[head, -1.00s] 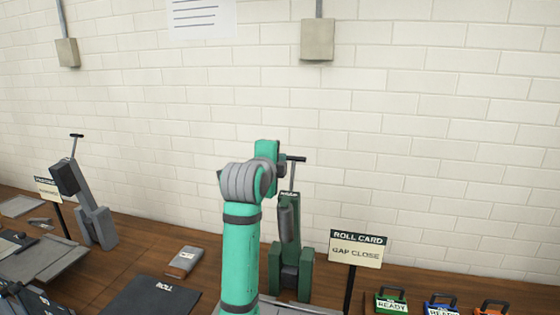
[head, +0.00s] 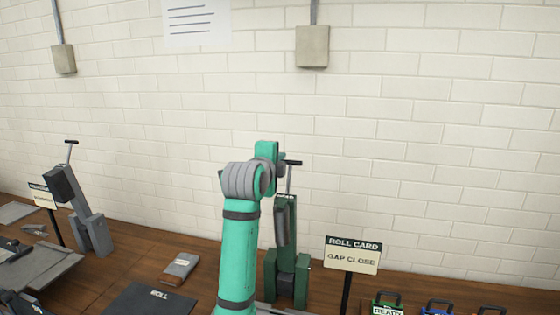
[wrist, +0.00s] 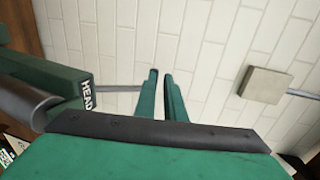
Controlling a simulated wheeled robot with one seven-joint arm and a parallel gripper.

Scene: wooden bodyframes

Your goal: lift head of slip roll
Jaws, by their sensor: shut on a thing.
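The green slip roll (head: 302,277) stands on the bench, partly behind my arm in the head view. Its upright head (head: 287,206) carries a grey roller (head: 281,226) and a thin rod topped by a dark T-handle (head: 293,162). In the wrist view the head (wrist: 45,75), with its "HEAD" label, is at left, and the rod (wrist: 118,88) runs from it to my gripper (wrist: 161,74).
A sign (head: 352,254) reading "ROLL CARD GAP CLOSE" stands right of the slip roll. Small coloured tagged items (head: 388,304) sit at the lower right. A grey similar machine (head: 85,215) stands at left. A dark mat (head: 150,300) lies left of my arm.

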